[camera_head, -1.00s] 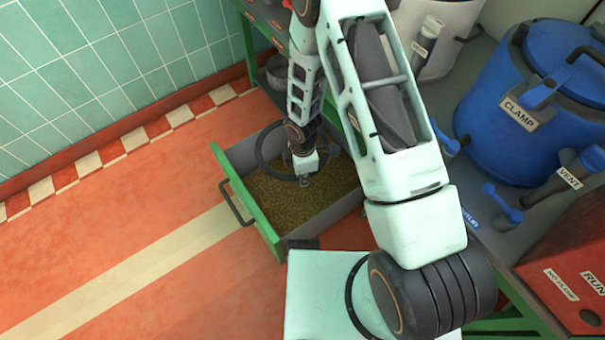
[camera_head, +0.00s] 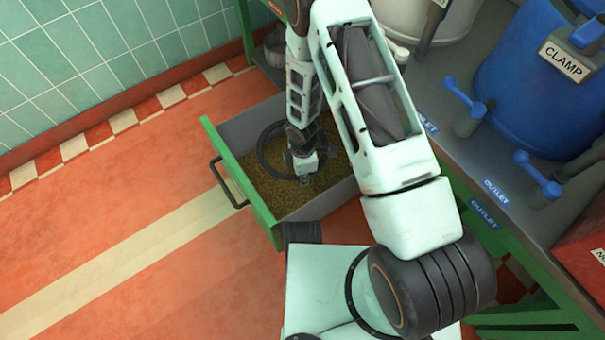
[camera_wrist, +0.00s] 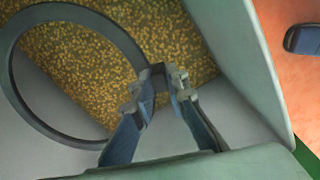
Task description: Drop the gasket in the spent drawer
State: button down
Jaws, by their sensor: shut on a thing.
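The gasket is a large dark ring (camera_head: 260,158), also seen at the left of the wrist view (camera_wrist: 70,12). My gripper (camera_head: 304,179) points down over the open drawer, and its fingers (camera_wrist: 160,88) are shut on the gasket's rim. The ring hangs to one side of the fingers, over the drawer's inside. The drawer has a green front (camera_head: 241,187) with a dark handle and grey walls (camera_wrist: 250,60). A golden-brown grainy layer (camera_head: 265,188) covers its floor. I cannot tell whether the ring touches this layer. My arm hides part of the drawer's right side.
The drawer juts from a green-framed bench (camera_head: 450,125) at the right. On the bench are a blue vessel (camera_head: 530,105) labelled CLAMP, blue-handled outlet valves (camera_head: 540,178) and a pale vessel at the back. Open red floor (camera_head: 120,235) lies left of the drawer.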

notch_tip(320, 180, down, 12)
dwell(0.6)
jog(key=c, duration=1.8)
grip_release()
notch_tip(320, 180, up, 12)
jog(key=shift+f, duration=0.15)
